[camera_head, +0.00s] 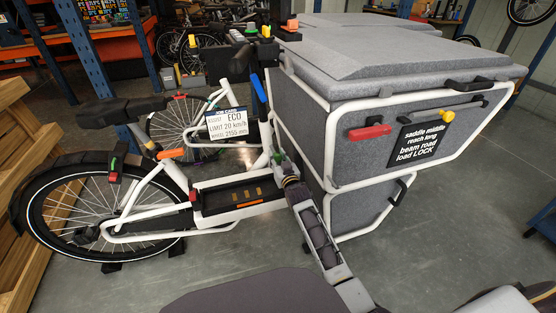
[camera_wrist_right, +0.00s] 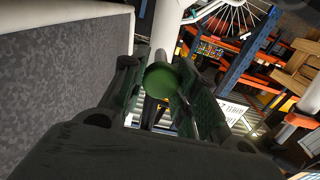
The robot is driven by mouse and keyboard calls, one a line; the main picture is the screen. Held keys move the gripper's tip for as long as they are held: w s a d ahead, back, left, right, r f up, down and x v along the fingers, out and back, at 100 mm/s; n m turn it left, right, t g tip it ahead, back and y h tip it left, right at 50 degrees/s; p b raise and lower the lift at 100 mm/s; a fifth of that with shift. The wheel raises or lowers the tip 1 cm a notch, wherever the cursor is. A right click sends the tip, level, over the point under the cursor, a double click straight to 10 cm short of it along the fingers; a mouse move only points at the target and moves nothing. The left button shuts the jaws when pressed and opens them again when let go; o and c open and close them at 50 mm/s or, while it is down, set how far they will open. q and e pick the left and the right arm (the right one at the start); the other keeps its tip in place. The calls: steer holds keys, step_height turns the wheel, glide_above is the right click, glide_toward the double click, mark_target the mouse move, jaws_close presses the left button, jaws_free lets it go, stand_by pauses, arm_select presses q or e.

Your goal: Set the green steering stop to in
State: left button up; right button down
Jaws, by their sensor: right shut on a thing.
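The green steering stop (camera_wrist_right: 162,80) shows in the right wrist view as a round green knob between my right gripper's two dark fingers. My right gripper (camera_wrist_right: 165,88) is shut on it. In the head view my right gripper (camera_head: 279,160) reaches up to the bike's white frame beside the grey cargo box, and only a small bit of green shows at its tip. The gripper hides most of the stop there. I cannot tell whether the stop is in or out. My left gripper is in neither view.
The grey cargo box (camera_head: 345,120) with white rails stands right of the gripper. A red handle (camera_head: 369,131) and a black sign (camera_head: 420,144) are on its side. Grey floor (camera_head: 430,240) is open at the right.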

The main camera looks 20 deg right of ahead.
mark_target(275, 151)
steer(key=shift+w, duration=1.2)
steer(key=shift+w+f+b, duration=0.1)
steer(key=shift+w+b, duration=0.25)
steer(key=shift+w, duration=0.15)
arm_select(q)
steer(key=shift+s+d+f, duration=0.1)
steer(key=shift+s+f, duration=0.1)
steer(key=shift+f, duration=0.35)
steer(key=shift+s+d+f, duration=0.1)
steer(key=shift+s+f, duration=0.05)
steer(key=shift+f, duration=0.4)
arm_select(e)
steer(key=shift+r, duration=0.2)
steer(key=c, duration=1.5)
jaws_free()
steer(key=o, duration=0.4)
steer(key=shift+w+a+f, duration=0.1)
steer(key=shift+w+f, duration=0.05)
steer(key=shift+w, duration=0.05)
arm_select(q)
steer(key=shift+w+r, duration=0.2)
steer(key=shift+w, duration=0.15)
arm_select(e)
steer(key=shift+s, duration=0.15)
